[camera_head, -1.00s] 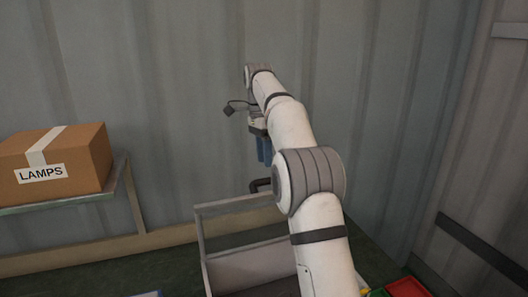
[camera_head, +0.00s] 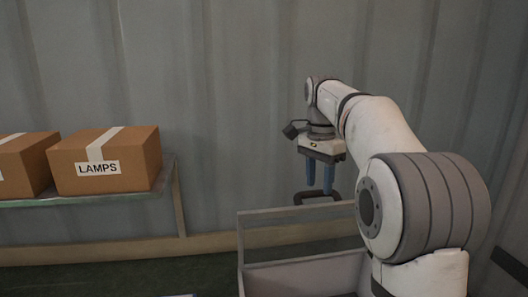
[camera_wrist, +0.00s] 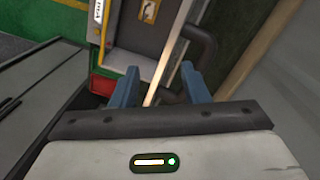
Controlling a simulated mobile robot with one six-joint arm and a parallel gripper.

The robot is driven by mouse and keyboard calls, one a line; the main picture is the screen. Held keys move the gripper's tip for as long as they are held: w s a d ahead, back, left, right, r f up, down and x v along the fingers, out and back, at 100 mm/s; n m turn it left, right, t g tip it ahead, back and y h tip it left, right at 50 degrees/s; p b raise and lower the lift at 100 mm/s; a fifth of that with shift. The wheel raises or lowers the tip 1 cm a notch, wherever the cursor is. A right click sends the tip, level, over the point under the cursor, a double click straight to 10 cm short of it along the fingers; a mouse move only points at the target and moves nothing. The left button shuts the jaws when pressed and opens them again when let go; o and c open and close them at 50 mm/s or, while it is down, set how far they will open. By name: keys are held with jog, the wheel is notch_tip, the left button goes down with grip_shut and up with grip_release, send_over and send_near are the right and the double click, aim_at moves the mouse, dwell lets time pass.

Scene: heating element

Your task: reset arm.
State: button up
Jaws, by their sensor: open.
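My gripper (camera_head: 320,188) hangs from the end of my white arm, its two blue fingers pointing down and apart. It is open, with nothing seen between the fingers. It is in front of the corrugated wall, above the grey open-topped cart or bin (camera_head: 300,272). A dark curved handle (camera_head: 317,197) shows just at the fingertips in the head view; I cannot tell whether they touch. In the wrist view the blue fingers of my gripper (camera_wrist: 160,88) are spread, with a pale bar and dark tubing beyond them.
A shelf (camera_head: 90,197) at the left carries a cardboard box marked LAMPS (camera_head: 105,165) and another box (camera_head: 22,165). In the wrist view, a yellow bar (camera_wrist: 103,25), a red part (camera_wrist: 102,85) and a dark flat panel (camera_wrist: 40,95) lie beyond my gripper.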

jog(key=s+f+n+t+b, duration=0.2)
jog(key=s+f+n, duration=0.3)
jog(key=s+f, duration=0.5)
jog(key=s+f+n+t+b, duration=0.2)
jog(key=s+f+n, duration=0.4)
jog(key=s+f, duration=0.5)
jog(key=s+b, duration=0.1)
jog(key=s, duration=0.5)
jog(key=shift+s+d+f, duration=0.15)
jog(key=shift+s+d, duration=0.05)
jog(key=shift+d, duration=0.15)
